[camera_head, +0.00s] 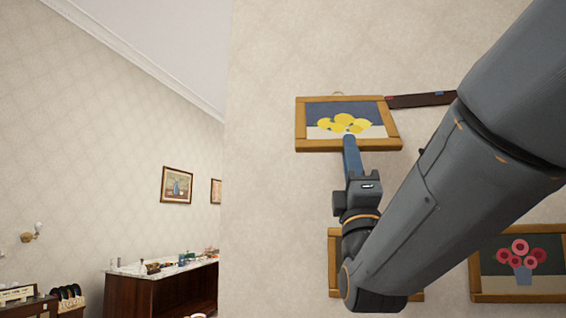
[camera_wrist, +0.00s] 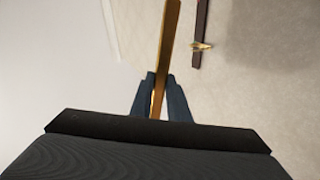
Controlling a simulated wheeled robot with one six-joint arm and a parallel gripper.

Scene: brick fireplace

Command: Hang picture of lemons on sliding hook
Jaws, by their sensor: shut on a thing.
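The picture of lemons (camera_head: 346,122), yellow fruit on dark blue and cream in a wooden frame, is held up near the wall in the head view. A small loop shows above its top edge. My gripper (camera_head: 350,140) is shut on the lower edge of its frame. In the wrist view the frame (camera_wrist: 168,40) is seen edge-on between the fingers (camera_wrist: 158,80). A dark rail (camera_head: 428,99) is on the wall to the right of the picture. In the wrist view the rail (camera_wrist: 199,28) carries a brass-coloured hook (camera_wrist: 202,46), apart from the frame. The hook is not distinguishable in the head view.
A picture of pink flowers (camera_head: 522,258) hangs at the lower right. Another wooden frame (camera_head: 334,262) on the wall is mostly hidden behind my arm. A marble-topped counter (camera_head: 160,273) with small items stands far off at the left. The wall above the lemons is clear.

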